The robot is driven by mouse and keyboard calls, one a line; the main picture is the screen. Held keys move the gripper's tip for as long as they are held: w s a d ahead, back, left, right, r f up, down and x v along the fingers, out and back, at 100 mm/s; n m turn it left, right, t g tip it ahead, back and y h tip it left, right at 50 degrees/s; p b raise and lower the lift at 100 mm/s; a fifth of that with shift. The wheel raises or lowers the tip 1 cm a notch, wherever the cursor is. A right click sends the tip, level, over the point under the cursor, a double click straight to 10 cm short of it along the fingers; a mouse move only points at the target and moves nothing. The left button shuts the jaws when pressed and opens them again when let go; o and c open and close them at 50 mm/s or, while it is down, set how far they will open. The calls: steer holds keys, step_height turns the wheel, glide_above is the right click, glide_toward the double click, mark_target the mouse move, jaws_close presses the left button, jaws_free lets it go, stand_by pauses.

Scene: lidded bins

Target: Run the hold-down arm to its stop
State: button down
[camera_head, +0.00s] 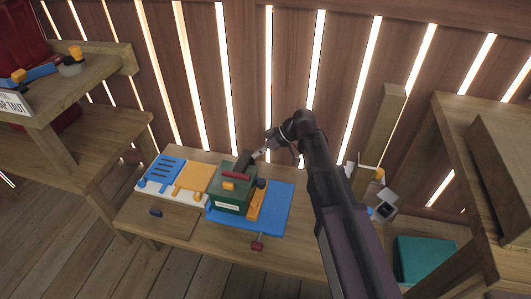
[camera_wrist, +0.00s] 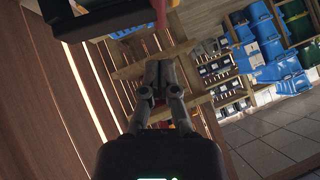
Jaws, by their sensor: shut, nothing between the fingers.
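A green lidded bin (camera_head: 231,198) stands on a blue mat on the workbench in the head view. A red bar (camera_head: 233,174) and a yellow block (camera_head: 229,185) are on its top. A dark upright piece (camera_head: 245,161) rises at its back edge; I cannot tell for sure which part is the hold-down arm. My gripper (camera_head: 259,154) is behind the bin's back right, close to the dark piece; contact is unclear. In the wrist view my gripper (camera_wrist: 159,66) is shut and empty, its fingers together below a dark overhanging shape with a red part (camera_wrist: 160,12).
The blue mat (camera_head: 277,207) has a red-knobbed piece (camera_head: 257,246) at its front. An orange piece (camera_head: 257,200) is beside the bin. Blue and yellow panels (camera_head: 160,172) lie to the left. The slatted wall is close behind. A teal bin (camera_head: 424,257) stands at right.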

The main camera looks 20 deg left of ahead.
mark_target(243, 174)
steer(key=shift+s+a+f+b, duration=0.45)
steer(key=shift+f+b, duration=0.45)
steer(key=shift+f, duration=0.15)
steer(key=shift+s+a+f+b, duration=0.3)
steer(key=shift+s+f+b, duration=0.1)
steer(key=shift+f+b, duration=0.6)
steer(key=shift+s+a+f+b, duration=0.45)
steer(key=shift+f+b, duration=0.4)
steer(key=shift+f, duration=0.2)
steer(key=shift+s+d+f+b, duration=0.1)
steer(key=shift+s+f+b, duration=0.2)
steer(key=shift+f+b, duration=0.65)
steer(key=shift+r, duration=0.25)
steer(key=r+p, duration=0.2)
steer(key=w+r+p, duration=0.1)
steer(key=r+p, duration=0.1)
steer(key=p+v, duration=0.7)
steer(key=v, duration=0.2)
steer(key=shift+s+d+r, duration=0.25)
steer(key=shift+d, duration=0.05)
